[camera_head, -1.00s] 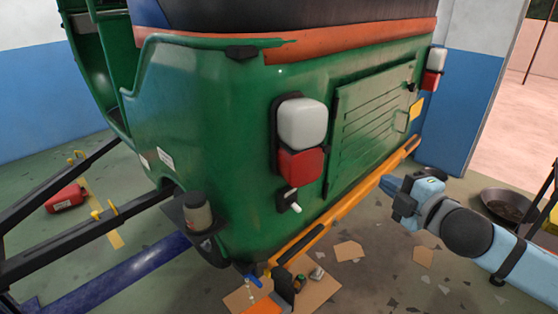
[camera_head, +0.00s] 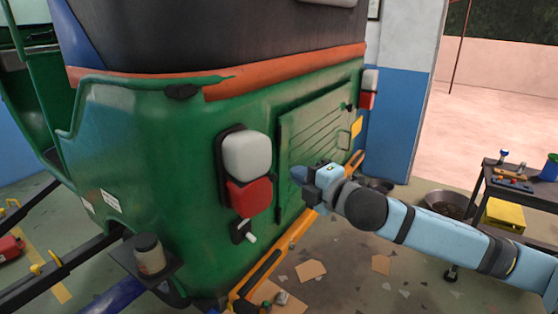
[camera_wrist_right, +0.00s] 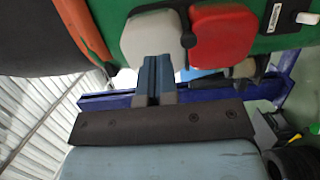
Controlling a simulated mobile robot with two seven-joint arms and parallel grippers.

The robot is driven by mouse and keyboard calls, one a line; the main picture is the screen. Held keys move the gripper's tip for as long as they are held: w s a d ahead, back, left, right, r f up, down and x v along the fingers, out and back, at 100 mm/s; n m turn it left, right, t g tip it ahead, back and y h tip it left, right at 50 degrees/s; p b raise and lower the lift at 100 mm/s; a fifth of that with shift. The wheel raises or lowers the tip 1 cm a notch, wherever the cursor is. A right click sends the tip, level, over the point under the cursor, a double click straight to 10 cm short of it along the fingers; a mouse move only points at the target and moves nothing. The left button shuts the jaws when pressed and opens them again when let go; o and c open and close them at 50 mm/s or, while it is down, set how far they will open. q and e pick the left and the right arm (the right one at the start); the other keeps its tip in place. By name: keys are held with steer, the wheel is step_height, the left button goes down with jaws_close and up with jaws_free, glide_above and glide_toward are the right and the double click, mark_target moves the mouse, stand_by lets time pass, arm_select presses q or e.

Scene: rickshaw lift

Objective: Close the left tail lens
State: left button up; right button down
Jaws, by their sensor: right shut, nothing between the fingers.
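The left tail lens (camera_head: 246,172), white above and red below, sits on the near rear corner of the green rickshaw (camera_head: 180,150). A dark backing plate shows along its left edge. In the right wrist view the white-and-red lens (camera_wrist_right: 222,40) lies just beyond my fingertips, with a black piece between its two halves. My right gripper (camera_head: 299,174) is shut and empty, to the right of the lens in the head view. In the wrist view its fingertips (camera_wrist_right: 156,66) overlap the white half's lower edge; I cannot tell whether they touch. My left gripper is not in view.
A second white-and-red lens (camera_head: 369,90) is on the far rear corner. A small white handle (camera_head: 250,238) is below the near lens. An orange bar (camera_head: 275,262) runs low along the rear. A tool table (camera_head: 530,197) stands right. Cardboard pieces (camera_head: 310,271) lie on the floor.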

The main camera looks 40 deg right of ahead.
mark_target(252, 177)
arm_select(q)
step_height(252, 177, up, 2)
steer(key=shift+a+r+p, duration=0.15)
steer(key=shift+p, duration=0.8)
arm_select(e)
steer(key=w+a, duration=0.1)
steer(key=w, duration=0.5)
steer(key=shift+w, duration=0.4)
